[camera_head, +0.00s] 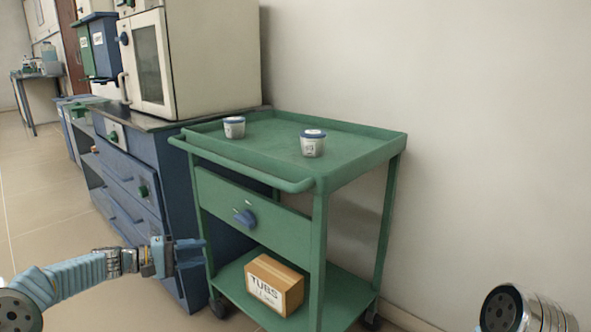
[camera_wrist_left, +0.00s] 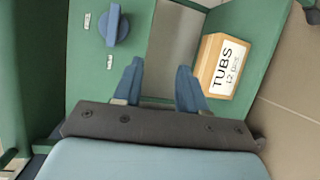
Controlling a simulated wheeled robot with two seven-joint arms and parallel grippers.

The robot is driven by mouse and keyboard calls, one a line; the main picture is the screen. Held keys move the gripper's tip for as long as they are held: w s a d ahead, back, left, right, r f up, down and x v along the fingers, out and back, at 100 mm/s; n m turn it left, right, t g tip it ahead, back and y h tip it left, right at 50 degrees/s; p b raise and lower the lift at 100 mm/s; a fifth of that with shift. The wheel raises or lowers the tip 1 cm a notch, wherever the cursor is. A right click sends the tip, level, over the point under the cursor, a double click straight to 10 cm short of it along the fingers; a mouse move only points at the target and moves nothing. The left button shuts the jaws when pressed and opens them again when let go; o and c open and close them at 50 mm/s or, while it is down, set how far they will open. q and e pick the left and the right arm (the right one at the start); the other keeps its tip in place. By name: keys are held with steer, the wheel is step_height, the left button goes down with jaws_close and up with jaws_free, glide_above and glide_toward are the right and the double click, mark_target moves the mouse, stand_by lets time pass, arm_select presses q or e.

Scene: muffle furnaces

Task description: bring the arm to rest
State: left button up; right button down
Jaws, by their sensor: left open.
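My left gripper (camera_head: 190,254) comes in from the left in the head view, low in front of the green cart (camera_head: 256,206). It is open and empty. In the left wrist view its two blue fingers (camera_wrist_left: 160,88) stand apart with nothing between them. My right arm shows only as a rounded metal part at the bottom right of the head view. Its gripper is out of view.
A white furnace (camera_head: 150,62) stands on a blue cabinet (camera_head: 130,175) left of the cart. Floor at left is clear.

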arm_select(q)
steer(key=s+d+f+g+y+p, duration=0.25)
steer(key=s+d+f, duration=0.4)
steer(key=f, duration=0.45)
steer(key=s+d+f+g+y+p, duration=0.2)
steer(key=s+d+f+g+y, duration=0.2)
steer(key=s+d+f, duration=0.5)
steer(key=s+d+f+m+y+p, duration=0.1)
steer(key=s+f+m+y+p, duration=0.1)
steer(key=s, duration=0.7)
steer(key=s+d+f+m+y+p, duration=0.2)
steer(key=s+f+m, duration=0.1)
steer(key=s, duration=0.6)
steer(key=shift+f+g+p, duration=0.3)
steer(key=shift+f+g, duration=0.05)
steer(key=shift+f, duration=0.3)
steer(key=shift+d, duration=0.1)
